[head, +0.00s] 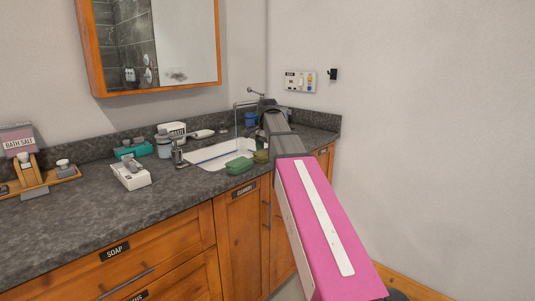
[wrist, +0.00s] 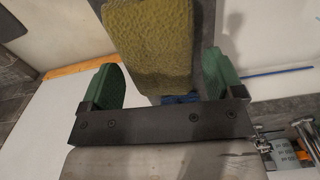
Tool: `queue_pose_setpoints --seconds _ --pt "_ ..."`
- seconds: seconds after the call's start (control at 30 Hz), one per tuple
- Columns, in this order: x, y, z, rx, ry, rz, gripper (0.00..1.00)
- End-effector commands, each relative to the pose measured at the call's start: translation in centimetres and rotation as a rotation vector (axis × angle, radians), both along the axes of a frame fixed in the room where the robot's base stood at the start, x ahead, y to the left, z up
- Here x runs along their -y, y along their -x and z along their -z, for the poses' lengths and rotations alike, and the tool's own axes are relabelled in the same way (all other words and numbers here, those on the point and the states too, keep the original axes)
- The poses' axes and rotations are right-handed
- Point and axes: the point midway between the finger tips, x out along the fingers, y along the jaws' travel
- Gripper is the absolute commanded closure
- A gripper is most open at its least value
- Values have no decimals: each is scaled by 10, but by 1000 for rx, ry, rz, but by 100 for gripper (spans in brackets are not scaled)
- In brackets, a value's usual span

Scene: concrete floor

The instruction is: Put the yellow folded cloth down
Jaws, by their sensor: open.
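The yellow folded cloth (wrist: 150,35) is olive-yellow and textured. In the wrist view it lies between the two green fingers of my gripper (wrist: 163,62). The fingers are spread, with a visible gap between the cloth and the right finger. Whether the left finger touches it I cannot tell. In the head view, an olive-yellow piece (head: 261,156) shows at the front edge of the sink, beside my arm.
A white sink (head: 215,154) is set in the dark stone counter (head: 110,212). A white box (head: 131,176), a teal item (head: 133,149) and a bath salt stand (head: 35,178) are to the left. A blue cup (head: 250,118) stands behind.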

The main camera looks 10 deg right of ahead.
Motion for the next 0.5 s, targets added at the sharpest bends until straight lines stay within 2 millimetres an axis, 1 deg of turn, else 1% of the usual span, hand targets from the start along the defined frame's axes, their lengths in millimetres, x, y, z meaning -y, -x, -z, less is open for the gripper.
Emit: queue_pose_setpoints --seconds 0.03,0.3,0.5 --pt "0 -1 -9 1 0 0 13" --pt "3 -3 -58 2 0 0 13" --pt "3 -2 -84 1 -1 0 13"
